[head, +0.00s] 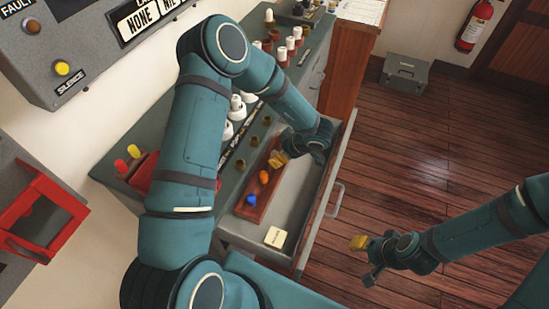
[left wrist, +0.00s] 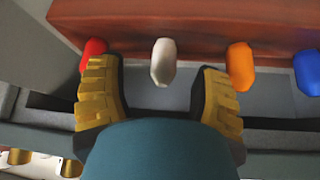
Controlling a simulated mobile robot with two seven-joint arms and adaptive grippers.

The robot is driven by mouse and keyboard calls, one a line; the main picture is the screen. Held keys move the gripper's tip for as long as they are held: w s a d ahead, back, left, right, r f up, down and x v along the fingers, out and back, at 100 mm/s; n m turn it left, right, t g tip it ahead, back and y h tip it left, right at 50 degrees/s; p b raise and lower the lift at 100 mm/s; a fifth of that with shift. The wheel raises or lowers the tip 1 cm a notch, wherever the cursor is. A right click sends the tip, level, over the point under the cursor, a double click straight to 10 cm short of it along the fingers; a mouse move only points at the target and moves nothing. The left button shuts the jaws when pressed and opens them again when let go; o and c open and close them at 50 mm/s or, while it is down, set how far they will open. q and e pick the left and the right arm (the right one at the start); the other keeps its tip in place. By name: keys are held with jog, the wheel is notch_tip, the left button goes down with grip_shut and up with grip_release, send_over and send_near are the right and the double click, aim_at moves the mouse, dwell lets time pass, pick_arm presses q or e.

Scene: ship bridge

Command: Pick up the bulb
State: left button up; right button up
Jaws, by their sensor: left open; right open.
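Several bulbs sit along a reddish-brown holder in an open drawer. In the left wrist view there are a red bulb (left wrist: 93,52), a white bulb (left wrist: 163,62), an orange bulb (left wrist: 240,65) and a blue bulb (left wrist: 308,72). In the head view the orange bulb (head: 264,177) and blue bulb (head: 251,200) show; my left gripper hides the others. My left gripper (head: 278,160) is open over the holder (head: 261,211). In the left wrist view its fingers (left wrist: 160,98) stand either side of the white bulb's line, with nothing gripped. My right gripper (head: 358,243) is open and empty, right of the drawer.
The drawer (head: 313,217) is pulled out from a console with rows of white and brown sockets (head: 237,104). A small cream box (head: 275,237) lies in the drawer. A grey case (head: 405,74) and a fire extinguisher (head: 476,25) are at the back. The wooden floor is mostly clear.

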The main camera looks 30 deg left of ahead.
pick_arm(q)
jog(key=shift+b+x, duration=0.45)
jog(key=shift+x, duration=1.7)
jog(key=shift+s+a+r, duration=0.1)
jog(key=shift+s+a, duration=0.1)
jog(key=shift+s, duration=0.05)
jog(key=c, duration=1)
